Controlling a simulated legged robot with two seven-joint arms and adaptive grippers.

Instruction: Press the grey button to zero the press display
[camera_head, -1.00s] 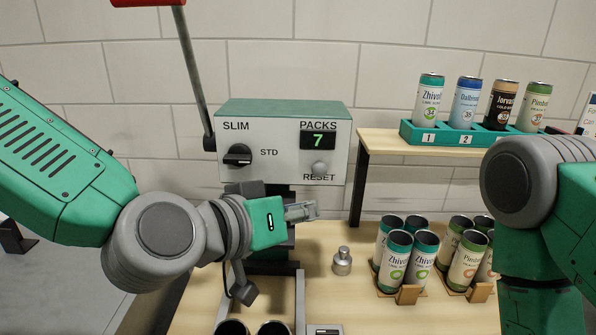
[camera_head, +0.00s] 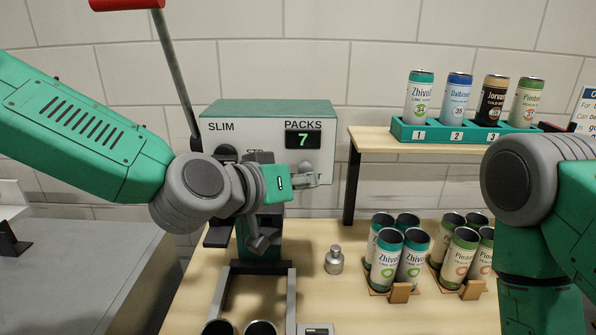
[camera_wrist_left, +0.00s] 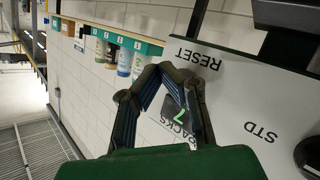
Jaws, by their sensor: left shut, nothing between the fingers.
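The press box (camera_head: 220,150) has a display (camera_head: 303,139) that reads a green 7 under the word PACKS. The grey button (camera_head: 306,167) is mostly covered by my left gripper (camera_head: 314,180), which is shut and empty in front of the panel's lower right. Whether the fingertips touch the button cannot be told. In the left wrist view the fingers (camera_wrist_left: 172,75) meet at their tips beside the RESET label (camera_wrist_left: 197,58), and the display (camera_wrist_left: 180,105) shows between them; the button is hidden there. My right gripper is out of view.
A red-handled lever (camera_head: 175,70) rises at the left. A small metal weight (camera_head: 334,260) and open cans (camera_head: 388,255) stand on the table (camera_head: 350,300). Several cans stand in a green rack (camera_head: 405,132) on the shelf.

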